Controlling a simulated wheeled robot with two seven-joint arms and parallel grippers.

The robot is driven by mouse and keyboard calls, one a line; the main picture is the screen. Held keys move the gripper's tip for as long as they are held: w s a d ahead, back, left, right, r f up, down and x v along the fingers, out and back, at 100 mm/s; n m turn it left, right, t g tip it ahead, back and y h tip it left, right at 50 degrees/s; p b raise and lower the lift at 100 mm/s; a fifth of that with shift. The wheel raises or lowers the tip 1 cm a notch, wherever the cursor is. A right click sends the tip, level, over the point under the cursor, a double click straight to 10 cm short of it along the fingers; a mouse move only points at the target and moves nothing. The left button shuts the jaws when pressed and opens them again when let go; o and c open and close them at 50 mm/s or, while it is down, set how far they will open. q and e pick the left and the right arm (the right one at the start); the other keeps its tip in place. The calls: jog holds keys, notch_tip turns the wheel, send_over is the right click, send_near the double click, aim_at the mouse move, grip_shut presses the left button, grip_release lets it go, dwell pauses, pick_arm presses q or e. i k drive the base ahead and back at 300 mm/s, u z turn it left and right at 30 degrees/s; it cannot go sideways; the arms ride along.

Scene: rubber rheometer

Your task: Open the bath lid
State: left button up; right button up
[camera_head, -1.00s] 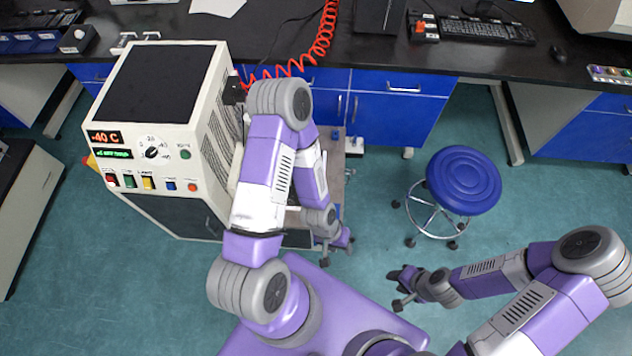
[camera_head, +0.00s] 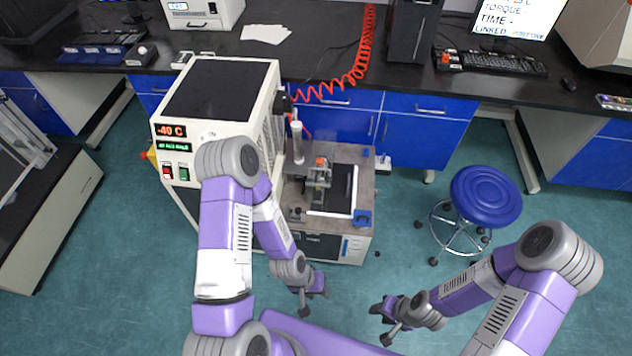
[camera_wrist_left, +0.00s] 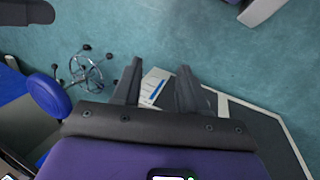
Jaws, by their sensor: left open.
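The white machine (camera_head: 268,110) with a black top panel (camera_head: 215,90) and a red -40 C display (camera_head: 171,130) stands left of centre in the head view. I take this to be the bath, but I cannot make out a separate lid. My left arm covers part of its front. My left gripper (camera_head: 313,292) is open and empty, low in front of the machine; in the left wrist view its two fingers (camera_wrist_left: 158,85) stand apart above the floor. My right gripper (camera_head: 384,321) is to its right, fingers apart and empty, touching nothing.
A lower grey bench section (camera_head: 340,215) with a small fixture (camera_head: 318,180) and a white cylinder (camera_head: 297,143) adjoins the machine's right side. A blue stool (camera_head: 486,195) stands further right. A red coiled hose (camera_head: 345,85) hangs behind.

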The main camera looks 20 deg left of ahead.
aim_at(337, 199)
jog(key=u, duration=0.9)
jog(key=i, duration=1)
